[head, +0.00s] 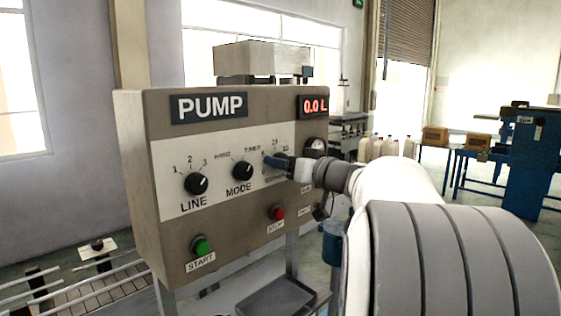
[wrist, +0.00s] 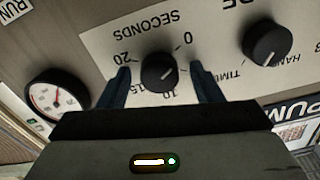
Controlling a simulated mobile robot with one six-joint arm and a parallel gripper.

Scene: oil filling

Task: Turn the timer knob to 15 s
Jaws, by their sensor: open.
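The timer knob (wrist: 160,70) is a round black knob on the pump panel, marked SECONDS, upside down in the wrist view. Labels 0, 10, 15 and 20 show around it; the area by my right-hand finger is covered. Its white mark lies on the knob's right side in the wrist view, roughly between 0 and 10; the exact reading is unclear. My gripper (wrist: 158,72) is open, with one blue finger on each side of the knob. Contact cannot be told. In the head view my gripper (head: 281,163) mostly hides the knob.
The MODE knob (head: 242,171) and LINE knob (head: 196,184) sit left of my gripper. Below are the green START button (head: 202,246) and red STOP button (head: 277,212). The display (head: 314,106) reads 0.0 L. A round gauge (wrist: 58,101) is beside the timer knob.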

